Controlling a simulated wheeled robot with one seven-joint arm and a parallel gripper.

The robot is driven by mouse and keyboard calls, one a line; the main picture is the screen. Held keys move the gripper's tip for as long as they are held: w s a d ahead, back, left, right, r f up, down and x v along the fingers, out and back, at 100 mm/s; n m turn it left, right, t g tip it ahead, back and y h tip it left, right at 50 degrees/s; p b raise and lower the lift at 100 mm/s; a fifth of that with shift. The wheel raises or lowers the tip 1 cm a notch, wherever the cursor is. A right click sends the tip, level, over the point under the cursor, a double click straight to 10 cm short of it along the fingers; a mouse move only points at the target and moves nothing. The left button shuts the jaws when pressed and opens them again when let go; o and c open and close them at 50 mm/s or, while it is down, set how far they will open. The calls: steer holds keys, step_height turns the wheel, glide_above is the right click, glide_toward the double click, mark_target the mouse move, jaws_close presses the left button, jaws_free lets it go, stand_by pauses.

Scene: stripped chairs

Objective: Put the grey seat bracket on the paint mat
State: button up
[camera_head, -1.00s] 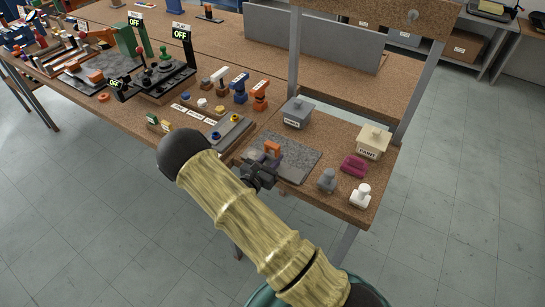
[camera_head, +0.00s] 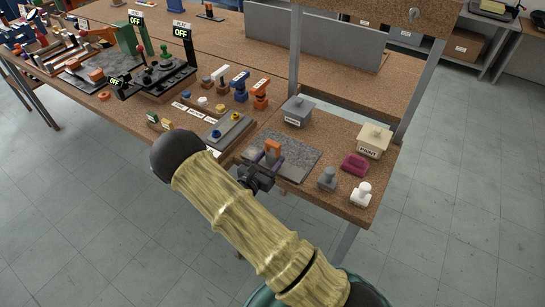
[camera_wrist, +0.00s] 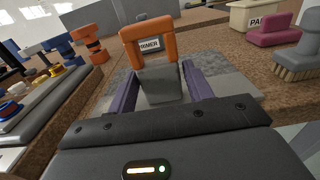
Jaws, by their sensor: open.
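The speckled grey paint mat (camera_head: 300,154) lies on the near right part of the cork-topped bench. A grey block (camera_wrist: 162,84) with an orange arch (camera_wrist: 148,41) on top appears to stand upright on the mat's left part. It is the only piece there that could be the grey seat bracket; the orange arch also shows in the head view (camera_head: 273,147). My gripper (camera_head: 264,161) is open, its purple fingers on either side of the grey block in the wrist view (camera_wrist: 164,92). Small gaps seem to show; contact is hard to judge.
A grey primer box (camera_head: 298,112) stands behind the mat, and a cream paint box (camera_head: 373,141) at back right. A magenta block (camera_head: 354,165), a grey brush (camera_head: 327,179) and a white brush (camera_head: 361,195) stand right. A grey tray (camera_head: 230,131) lies left.

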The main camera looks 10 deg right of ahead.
steer(key=b+v, duration=0.1)
steer(key=v, duration=0.9)
steer(key=shift+a+b, duration=0.15)
steer(key=shift+b, duration=0.25)
steer(key=s+d+r+m+g+y, duration=0.3)
steer(key=s+d+m+g, duration=0.8)
steer(key=s+m+g, duration=0.3)
step_height(320, 180, up, 8)
steer(key=s+a+m+t+y, duration=0.1)
steer(key=a+m+t+y, duration=0.1)
steer(key=m+y, duration=0.7)
steer(key=m+t, duration=0.1)
steer(key=m, duration=0.3)
steer(key=shift+a+t+y, duration=0.2)
steer(key=shift+t+y, duration=0.2)
steer(key=shift+r, duration=0.1)
